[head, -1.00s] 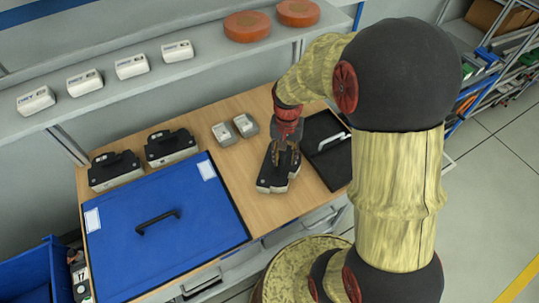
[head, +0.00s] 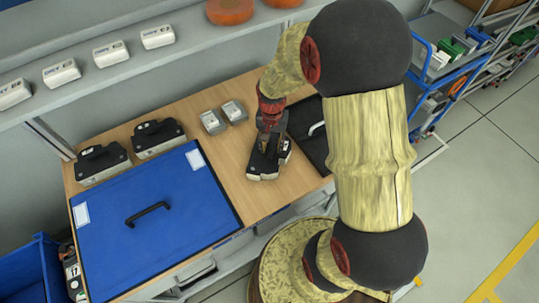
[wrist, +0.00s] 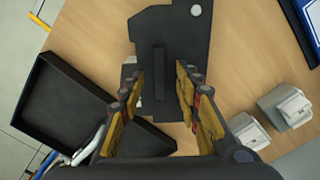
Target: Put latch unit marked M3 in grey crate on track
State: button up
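A dark latch unit (head: 264,168) with a paler base lies on the wooden bench, below my gripper (head: 268,137). In the wrist view the unit's black top (wrist: 185,35) and narrow raised grip (wrist: 159,75) show. My gripper (wrist: 160,90) is open, its fingers apart on either side of that grip, with gaps visible. Two similar dark units, one at the far left (head: 103,165) and one beside it (head: 159,138), stand behind the blue panel. No M3 mark is readable. I cannot make out a grey crate on a track.
A blue panel (head: 175,235) with a black handle covers the bench's left part. Two small pale blocks (head: 213,122) (head: 234,111) stand behind my gripper. A black tray (head: 308,143) lies close on the right. A shelf (head: 120,82) holds white boxes. A blue cart (head: 450,70) stands beyond.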

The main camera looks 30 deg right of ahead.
jog(key=shift+f, duration=0.85)
jog(key=shift+c, duration=0.6)
jog(key=c, duration=0.7)
grip_shut()
